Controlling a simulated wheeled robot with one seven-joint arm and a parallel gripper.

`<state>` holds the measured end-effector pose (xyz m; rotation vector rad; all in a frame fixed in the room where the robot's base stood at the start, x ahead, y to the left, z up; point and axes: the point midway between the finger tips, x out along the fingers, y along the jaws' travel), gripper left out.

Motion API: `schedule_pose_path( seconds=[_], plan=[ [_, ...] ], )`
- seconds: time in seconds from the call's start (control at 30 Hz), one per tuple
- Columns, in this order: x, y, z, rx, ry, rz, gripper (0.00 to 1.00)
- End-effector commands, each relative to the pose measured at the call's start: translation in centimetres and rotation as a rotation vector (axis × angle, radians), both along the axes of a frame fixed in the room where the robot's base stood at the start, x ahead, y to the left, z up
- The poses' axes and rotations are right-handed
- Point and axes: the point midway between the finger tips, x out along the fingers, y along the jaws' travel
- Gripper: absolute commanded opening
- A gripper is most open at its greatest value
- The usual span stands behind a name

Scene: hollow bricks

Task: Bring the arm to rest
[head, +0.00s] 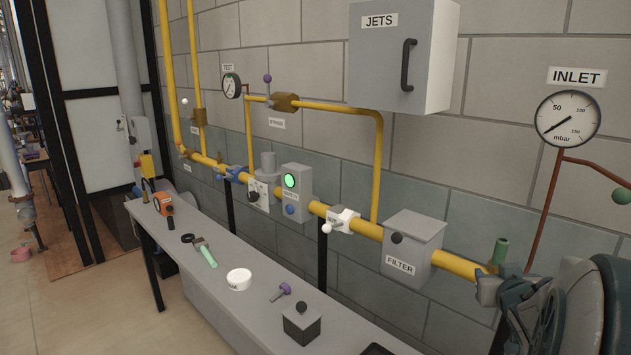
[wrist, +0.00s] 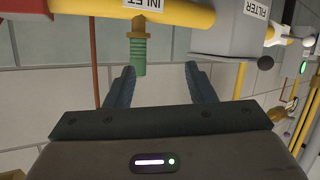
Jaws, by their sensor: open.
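My gripper (wrist: 160,72) is open, its two dark fingers apart with nothing held between them. In the head view my gripper (head: 488,286) is at the lower right, by the right end of the yellow pipe, with my arm folded behind it. A green ribbed valve handle (wrist: 138,56) hangs from the pipe in the wrist view, close to the left fingertip. The same green handle (head: 500,251) stands upright above the pipe in the head view. I cannot tell whether the finger touches it.
The yellow pipe (head: 459,265) runs along the block wall, with the FILTER box (head: 413,235) beside my gripper. The inlet gauge (head: 568,118) and its brown tube are above my arm. A grey bench (head: 225,255) below holds tools, a white tub (head: 239,279) and a dark box (head: 302,322).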

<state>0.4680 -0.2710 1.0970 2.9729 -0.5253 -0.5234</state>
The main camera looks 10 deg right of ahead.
Motion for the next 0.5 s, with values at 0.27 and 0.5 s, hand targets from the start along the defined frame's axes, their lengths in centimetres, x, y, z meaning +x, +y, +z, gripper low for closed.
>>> schedule_pose_path(
  seconds=[0.27, 0.5],
  plan=[
    [-2.3, 8.5, -2.3, 0.080, 0.284, -0.044, 0.50],
    [-7.9, 17.5, -5.0, 0.187, 0.588, 0.027, 0.50]
  ],
)
